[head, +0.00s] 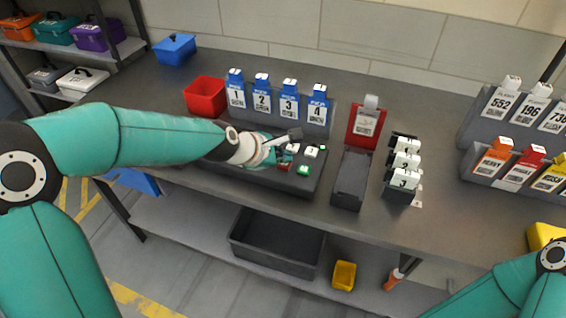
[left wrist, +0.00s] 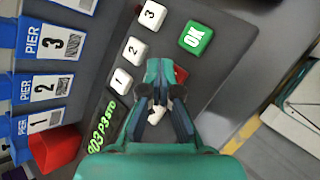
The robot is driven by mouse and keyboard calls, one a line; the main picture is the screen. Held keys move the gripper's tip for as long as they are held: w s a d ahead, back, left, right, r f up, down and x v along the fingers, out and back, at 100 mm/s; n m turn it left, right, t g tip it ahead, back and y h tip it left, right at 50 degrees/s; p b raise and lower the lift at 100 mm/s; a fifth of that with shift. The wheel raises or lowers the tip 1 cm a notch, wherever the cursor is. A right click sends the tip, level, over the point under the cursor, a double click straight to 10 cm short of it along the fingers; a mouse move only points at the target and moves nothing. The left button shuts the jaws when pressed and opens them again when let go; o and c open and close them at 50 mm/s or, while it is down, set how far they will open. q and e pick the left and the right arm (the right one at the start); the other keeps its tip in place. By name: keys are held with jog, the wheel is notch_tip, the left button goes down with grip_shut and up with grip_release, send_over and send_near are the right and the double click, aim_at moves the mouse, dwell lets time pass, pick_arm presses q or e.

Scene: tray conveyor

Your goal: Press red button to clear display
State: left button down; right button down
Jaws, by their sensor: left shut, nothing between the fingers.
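The red button (head: 284,167) is on the dark sloped keypad panel (head: 262,178) on the table. In the left wrist view the red button (left wrist: 181,75) is partly hidden behind my left gripper (left wrist: 159,70). My left gripper (head: 276,152) is shut and empty, with its tips over or beside the red button; I cannot tell whether they touch it. The green display (left wrist: 102,130) shows lit text reading like "903 P3 STD". White keys 1, 2 and 3 (left wrist: 152,14) and a green OK key (left wrist: 196,38) sit beside it. My right gripper is out of view.
Blue PIER holders (head: 290,101) stand behind the panel, with a red bin (head: 205,96) at their left. A dark tray (head: 351,180), a red card holder (head: 366,124) and white numbered tags (head: 404,162) stand to the right. Card racks (head: 515,112) are at far right.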

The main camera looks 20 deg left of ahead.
aim_at(283, 166)
pick_arm(q)
jog(key=shift+f+b, duration=0.4)
jog(key=shift+f, duration=0.05)
dwell(0.3)
dwell(0.3)
jog(key=shift+r+p, duration=0.9)
jog(key=shift+p, duration=0.1)
jog(key=shift+r, duration=0.1)
notch_tip(283, 166, up, 5)
jog(key=p, duration=0.5)
dwell(0.3)
